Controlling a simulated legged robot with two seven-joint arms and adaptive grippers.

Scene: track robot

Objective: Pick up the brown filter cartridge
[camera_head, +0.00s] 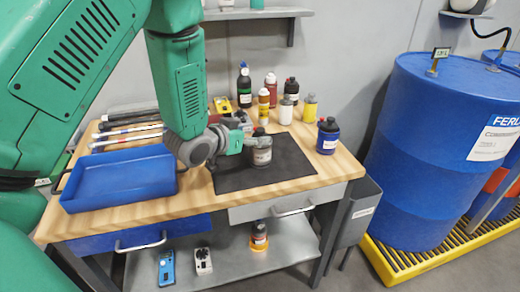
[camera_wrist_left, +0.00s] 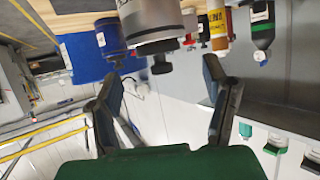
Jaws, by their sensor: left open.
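A grey-brown canister with a dark top (camera_head: 262,155), which looks like the brown filter cartridge, stands upright on the black mat (camera_head: 290,172). In the left wrist view the canister (camera_wrist_left: 154,26) appears upside down at the top, beyond the fingertips and roughly between them. My left gripper (camera_head: 243,142) is beside the canister, just left of it in the head view. Its two fingers (camera_wrist_left: 162,88) are apart with nothing between them. In the head view the gripper hides part of the canister's left side. My right gripper is in neither view.
A blue tray (camera_head: 120,202) lies on the left of the wooden bench. A blue jar (camera_head: 328,136) stands right of the mat. A large blue drum (camera_head: 420,150) stands right of the bench.

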